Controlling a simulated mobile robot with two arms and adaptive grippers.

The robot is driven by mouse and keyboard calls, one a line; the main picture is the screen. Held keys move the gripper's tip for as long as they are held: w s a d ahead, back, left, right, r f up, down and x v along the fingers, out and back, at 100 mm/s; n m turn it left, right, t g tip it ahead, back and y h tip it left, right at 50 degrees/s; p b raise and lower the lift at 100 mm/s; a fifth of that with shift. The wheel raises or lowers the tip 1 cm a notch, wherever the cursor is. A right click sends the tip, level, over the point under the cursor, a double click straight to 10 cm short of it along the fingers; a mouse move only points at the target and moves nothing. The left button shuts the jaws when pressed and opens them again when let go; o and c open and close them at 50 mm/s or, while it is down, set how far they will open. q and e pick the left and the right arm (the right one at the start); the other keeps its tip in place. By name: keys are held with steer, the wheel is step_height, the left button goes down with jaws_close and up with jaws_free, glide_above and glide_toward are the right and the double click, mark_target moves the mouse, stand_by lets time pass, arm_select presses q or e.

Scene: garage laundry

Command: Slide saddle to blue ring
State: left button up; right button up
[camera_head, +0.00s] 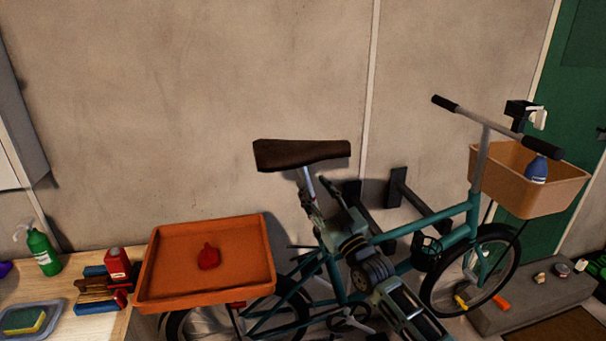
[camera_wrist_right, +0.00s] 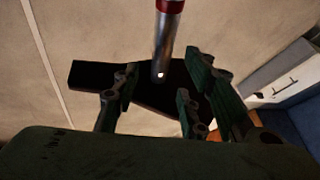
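The dark brown saddle (camera_head: 300,154) sits on a silver seat post (camera_head: 307,183) of the teal bicycle. My right gripper (camera_head: 320,200) is just below the saddle, beside the post. In the right wrist view, the right gripper (camera_wrist_right: 160,80) has its green fingers spread apart, with the dark saddle (camera_wrist_right: 140,85) behind them. The silver post (camera_wrist_right: 167,45) comes down from the top edge into the gap between the fingers, with a red band (camera_wrist_right: 171,5) at the top. I cannot tell whether any finger touches it. No blue ring shows. My left gripper is out of view.
An orange tray (camera_head: 160,282) with a red item (camera_head: 209,257) is over the rear wheel. A tan basket (camera_head: 515,195) holding a blue bottle (camera_head: 537,170) is at the front. A workbench (camera_head: 85,325) with several items stands at left. The wall above the saddle is clear.

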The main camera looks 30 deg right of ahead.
mark_target(305, 176)
steer(key=p+x, duration=0.1)
steer(key=x, duration=0.5)
steer(key=shift+w+p, duration=0.3)
jaws_close()
